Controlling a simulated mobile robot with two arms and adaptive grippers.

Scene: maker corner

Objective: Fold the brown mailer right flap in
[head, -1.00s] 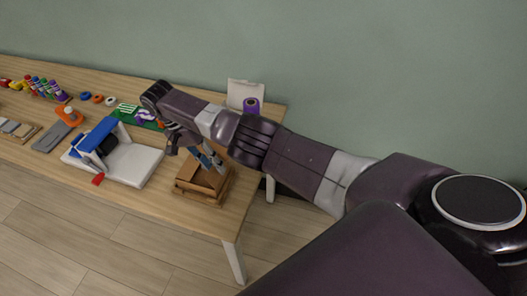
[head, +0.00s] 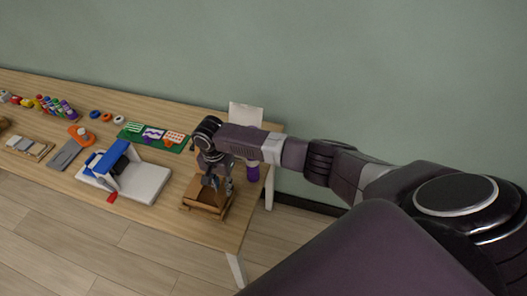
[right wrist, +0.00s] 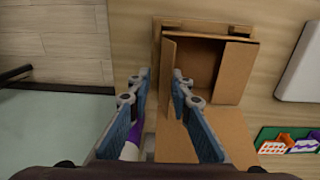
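The brown mailer (head: 205,209) is an open cardboard box at the table's front right corner. The right wrist view looks down into it (right wrist: 203,62), with a side flap at left (right wrist: 168,66), another at right (right wrist: 236,72) and a larger panel toward the bottom (right wrist: 174,141). My right gripper (head: 219,190) is over the mailer's right side in the head view. In the right wrist view its blue-padded fingers (right wrist: 161,76) are apart, with the left flap's edge showing between the tips; contact cannot be told. My left gripper is out of view.
A purple roll (head: 253,173) stands close behind the mailer's right side. A white board with a blue-topped device (head: 150,183) lies to the left. A green mat (head: 178,146) lies behind. The table's right edge is close.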

